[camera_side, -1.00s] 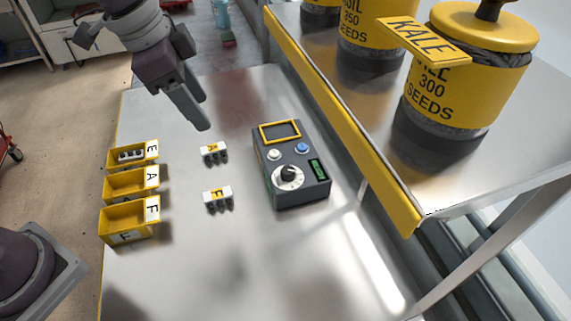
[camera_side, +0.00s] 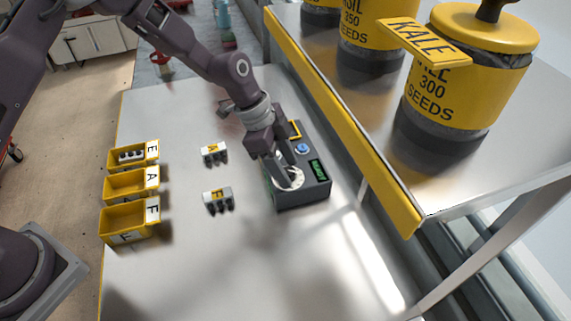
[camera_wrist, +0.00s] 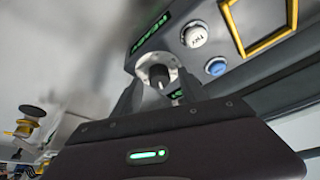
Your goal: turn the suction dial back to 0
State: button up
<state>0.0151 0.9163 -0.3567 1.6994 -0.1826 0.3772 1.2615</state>
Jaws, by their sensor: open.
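The suction dial has a white round plate (camera_side: 298,181) on the front part of the dark control box (camera_side: 308,193). In the wrist view its black knob (camera_wrist: 158,73) stands between my two fingertips, with a pale pointer line on it. My gripper (camera_side: 289,174) is open and points down over the dial, its fingers on either side of the knob. I cannot tell whether they touch it. In the side view the fingers hide the knob, so its setting cannot be read there. The scale marks are too small to read.
The box also bears a blue button (camera_side: 303,148), a white button (camera_wrist: 195,35), a yellow-framed screen (camera_wrist: 262,30) and a green display (camera_side: 317,168). Two labelled blocks, A (camera_side: 213,153) and F (camera_side: 217,200), lie left. Yellow bins (camera_side: 128,219) line the table's left edge. A yellow-edged shelf (camera_side: 345,130) rises right.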

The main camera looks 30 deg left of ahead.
grip_shut()
